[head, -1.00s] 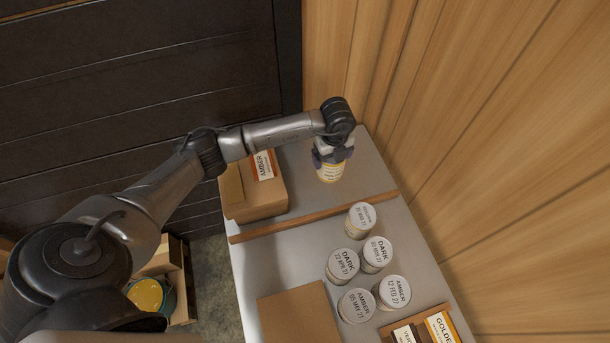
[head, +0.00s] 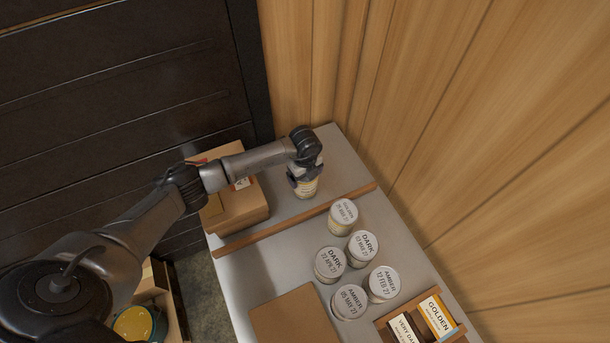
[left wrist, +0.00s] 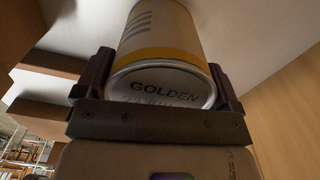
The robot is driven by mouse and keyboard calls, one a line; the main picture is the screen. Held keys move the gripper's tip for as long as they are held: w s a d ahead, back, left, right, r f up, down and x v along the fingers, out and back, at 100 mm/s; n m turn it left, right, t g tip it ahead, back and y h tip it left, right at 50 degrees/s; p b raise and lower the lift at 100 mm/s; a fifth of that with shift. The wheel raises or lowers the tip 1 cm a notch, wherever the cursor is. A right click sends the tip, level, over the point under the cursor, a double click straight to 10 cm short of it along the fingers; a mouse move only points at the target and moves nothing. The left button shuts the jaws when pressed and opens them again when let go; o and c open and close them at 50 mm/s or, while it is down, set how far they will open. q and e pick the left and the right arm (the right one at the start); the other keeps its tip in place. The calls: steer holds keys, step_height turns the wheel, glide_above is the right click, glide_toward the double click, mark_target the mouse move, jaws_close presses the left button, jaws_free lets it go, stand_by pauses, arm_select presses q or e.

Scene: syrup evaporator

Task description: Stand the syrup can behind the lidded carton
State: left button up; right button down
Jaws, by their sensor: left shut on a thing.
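My left gripper (head: 303,177) is shut on the syrup can (head: 306,189), a pale can with a yellow band. In the left wrist view the can (left wrist: 160,75) sits between both fingers, its end reading "GOLDEN". It is at the far end of the table, beyond the wooden strip. I cannot tell whether its base touches the table. A brown carton (head: 240,212) with a label stands to the left of the can, partly hidden under my left arm. Another brown box (head: 295,322) with a plain top is at the near edge. My right gripper is not in view.
The wooden strip (head: 290,222) crosses the table (head: 255,275). Several lidded cans, one a DARK can (head: 330,263), stand on its near side. A wooden tray (head: 447,318) holds label cards at the near right. A plank wall (head: 430,120) borders the right.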

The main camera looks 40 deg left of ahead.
arm_select(q)
steer(key=shift+f, duration=0.15)
steer(key=shift+f, duration=0.15)
steer(key=o, duration=1.2)
step_height(320, 180, up, 12)
steer(key=shift+r+p, duration=0.1)
steer(key=shift+p, duration=0.3)
